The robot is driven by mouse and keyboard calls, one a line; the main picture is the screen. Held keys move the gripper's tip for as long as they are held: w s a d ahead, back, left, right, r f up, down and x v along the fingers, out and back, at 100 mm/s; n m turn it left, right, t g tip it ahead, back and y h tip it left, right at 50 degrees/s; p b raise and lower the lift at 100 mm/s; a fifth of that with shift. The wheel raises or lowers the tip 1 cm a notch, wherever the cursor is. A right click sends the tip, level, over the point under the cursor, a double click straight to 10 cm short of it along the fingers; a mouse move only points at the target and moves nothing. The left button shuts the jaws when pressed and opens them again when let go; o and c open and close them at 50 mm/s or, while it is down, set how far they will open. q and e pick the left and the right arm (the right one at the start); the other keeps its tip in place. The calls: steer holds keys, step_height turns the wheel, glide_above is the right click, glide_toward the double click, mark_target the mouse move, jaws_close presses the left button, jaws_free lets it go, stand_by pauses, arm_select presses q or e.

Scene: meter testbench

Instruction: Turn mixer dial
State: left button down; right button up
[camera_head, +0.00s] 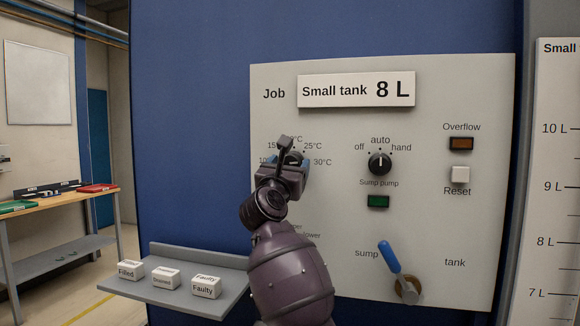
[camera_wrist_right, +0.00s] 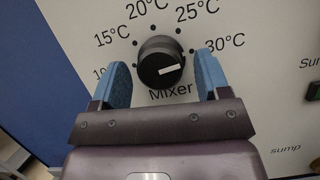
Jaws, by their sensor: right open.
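The mixer dial (camera_wrist_right: 158,58) is a round black knob with a white pointer mark, on the pale panel. In the right wrist view its mark points right, toward the 30°C side of the scale. In the head view the dial is mostly hidden behind my right gripper (camera_head: 290,158). My right gripper (camera_wrist_right: 163,72) is open, with its two blue-padded fingers on the left and right of the dial. A gap shows between each finger and the knob. How deep the fingers reach around it I cannot tell. My left gripper is not in view.
The panel (camera_head: 350,235) also carries the sump pump knob (camera_head: 380,162), a green indicator (camera_head: 378,201), an overflow lamp (camera_head: 461,143), a reset button (camera_head: 460,174) and a blue-handled lever (camera_head: 390,257). A grey shelf (camera_head: 215,265) with labelled white blocks juts out at the lower left.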

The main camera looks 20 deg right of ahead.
steer(key=shift+w+d+r, duration=0.15)
steer(key=shift+w+d, duration=0.1)
steer(key=shift+w, duration=0.1)
